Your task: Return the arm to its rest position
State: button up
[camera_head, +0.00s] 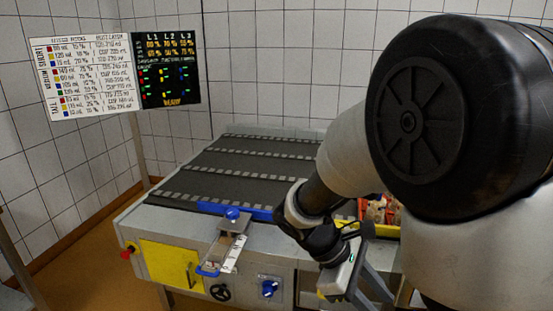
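My arm fills the right side of the head view, with a large black joint cap near the top right. It reaches down and to the left in front of the machine. My gripper (358,283) is at the end of the arm, low in the picture and right of centre. It points downward in front of the machine's right part. Grey finger-like parts show there, but their tips are too small and too close to the lower edge to tell whether they are open or shut. I see nothing clearly held in it.
A grey machine (190,243) with dark slatted lanes (250,160) stands ahead, with blue knobs and a yellow panel (170,262) on its front. A yellow-edged crate (385,230) with reddish items is partly behind my arm. A chart board (118,72) hangs at upper left. Floor shows at lower left.

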jog(key=s+a+r+m+t+y, duration=0.3)
jog(key=s+r+m+t+y, duration=0.1)
jog(key=r+m, duration=0.2)
jog(key=s+a+r+m+t+y, duration=0.3)
jog(key=r+m+y, duration=0.1)
jog(key=r+m, duration=0.2)
notch_tip(320, 180, up, 18)
jog(key=p, duration=1.7)
jog(key=shift+s+t+p, duration=0.25)
jog(key=shift+t+p, duration=0.05)
jog(key=shift+p, duration=0.1)
jog(key=shift+s+r, duration=0.1)
